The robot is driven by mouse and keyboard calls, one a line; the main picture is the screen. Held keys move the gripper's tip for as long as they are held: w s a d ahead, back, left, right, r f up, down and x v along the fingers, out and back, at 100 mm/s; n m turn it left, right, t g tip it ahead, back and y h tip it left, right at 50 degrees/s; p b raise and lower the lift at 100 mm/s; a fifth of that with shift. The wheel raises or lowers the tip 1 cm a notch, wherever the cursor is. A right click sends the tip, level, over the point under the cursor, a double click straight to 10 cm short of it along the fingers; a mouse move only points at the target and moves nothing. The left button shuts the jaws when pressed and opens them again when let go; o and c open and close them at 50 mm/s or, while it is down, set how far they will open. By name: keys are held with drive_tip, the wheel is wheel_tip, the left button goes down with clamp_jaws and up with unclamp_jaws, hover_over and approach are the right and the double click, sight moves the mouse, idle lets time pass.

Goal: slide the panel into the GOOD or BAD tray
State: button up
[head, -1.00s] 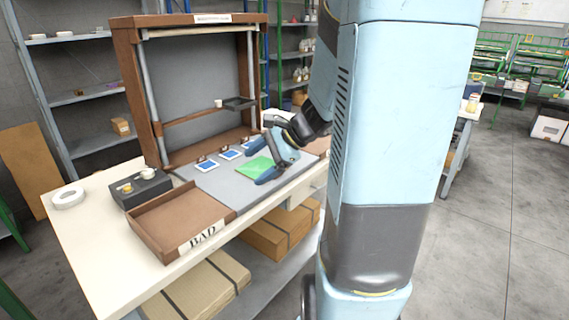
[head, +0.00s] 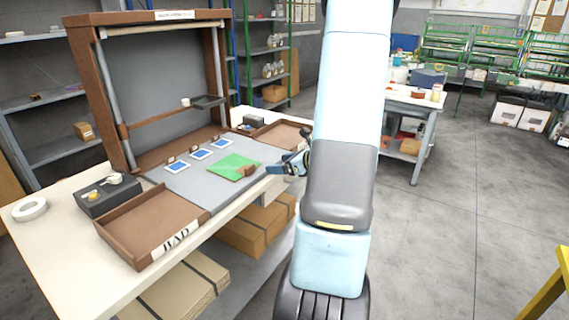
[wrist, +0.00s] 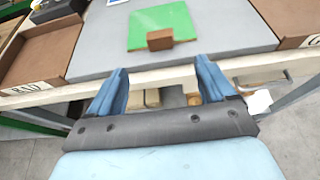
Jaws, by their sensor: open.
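The green panel (head: 232,166) lies flat on the grey work surface (head: 180,190), with a small brown block (head: 249,170) at its near edge. In the wrist view the panel (wrist: 165,22) and the block (wrist: 160,40) are just beyond my fingers. My gripper (wrist: 160,75) is open and empty, its two blue fingers apart and pointing at the table's front edge; in the head view it (head: 285,166) is at the near right of the panel. The BAD tray (head: 150,222) is at the left. The other tray (head: 284,134) is at the right, its label hidden in the head view.
A brown frame (head: 84,90) stands behind the surface, with several blue-and-white cards (head: 200,154) before it. A dark box with small items (head: 108,194) and a white ring (head: 30,209) are on the left. Cardboard boxes (head: 245,222) sit below.

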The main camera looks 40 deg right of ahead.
sight(251, 166)
drive_tip(key=x, duration=1.3)
drive_tip(key=shift+w+a+f, duration=0.15)
drive_tip(key=shift+w+f, duration=0.05)
drive_tip(key=shift+w, duration=0.15)
drive_tip(key=shift+c, duration=0.5)
drive_tip(key=c, duration=1.1)
